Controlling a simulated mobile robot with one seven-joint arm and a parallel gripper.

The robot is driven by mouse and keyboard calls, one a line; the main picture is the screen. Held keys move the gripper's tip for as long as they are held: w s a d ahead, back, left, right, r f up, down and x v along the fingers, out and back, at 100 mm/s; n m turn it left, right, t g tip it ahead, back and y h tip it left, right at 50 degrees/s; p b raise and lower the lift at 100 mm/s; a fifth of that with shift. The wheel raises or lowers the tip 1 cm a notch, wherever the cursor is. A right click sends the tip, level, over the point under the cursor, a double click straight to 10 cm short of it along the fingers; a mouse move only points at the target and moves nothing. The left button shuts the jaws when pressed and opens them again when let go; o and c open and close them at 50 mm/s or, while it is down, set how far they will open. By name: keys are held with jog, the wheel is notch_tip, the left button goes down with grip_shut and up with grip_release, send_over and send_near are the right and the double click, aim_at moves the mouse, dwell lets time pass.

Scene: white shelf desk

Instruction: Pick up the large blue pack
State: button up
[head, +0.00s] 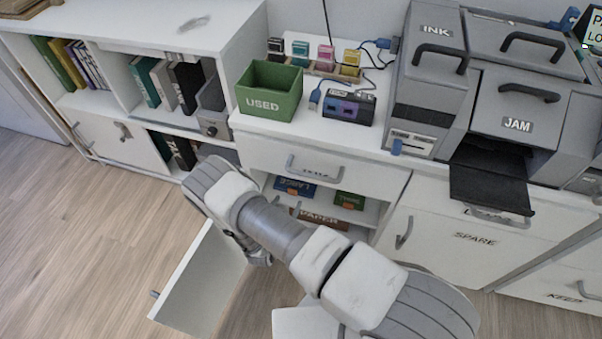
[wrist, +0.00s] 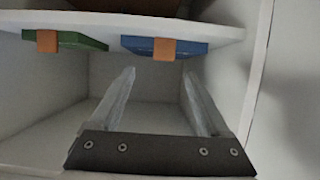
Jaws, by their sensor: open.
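The large blue pack (head: 291,186), marked "LARGE", lies on the upper shelf of the open cabinet in the head view. In the wrist view, which looks turned over, the blue pack (wrist: 170,47) with an orange tab is near the top, right of centre. My gripper (wrist: 157,76) is open with nothing between its fingers. The fingers point toward the cabinet inside, and the pack is beyond the tips, apart from them. In the head view my arm hides most of the gripper.
A smaller green pack (head: 349,201) lies beside the blue one; it shows left in the wrist view (wrist: 65,41). A brown pack (head: 320,217) marked "PAPER" is below. The open cabinet door (head: 205,280) stands out at the left. A closed drawer (head: 270,155) is above.

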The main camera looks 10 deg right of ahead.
aim_at(292, 190)
jog(key=shift+a+b+x, duration=0.15)
jog(key=shift+b+x, duration=0.55)
jog(key=shift+x, duration=0.85)
jog(key=shift+a+b+x, duration=0.1)
jog(key=shift+b+x, duration=0.55)
jog(key=shift+x, duration=0.9)
jog(key=shift+w, duration=0.1)
grip_shut()
jog(key=shift+r, duration=0.1)
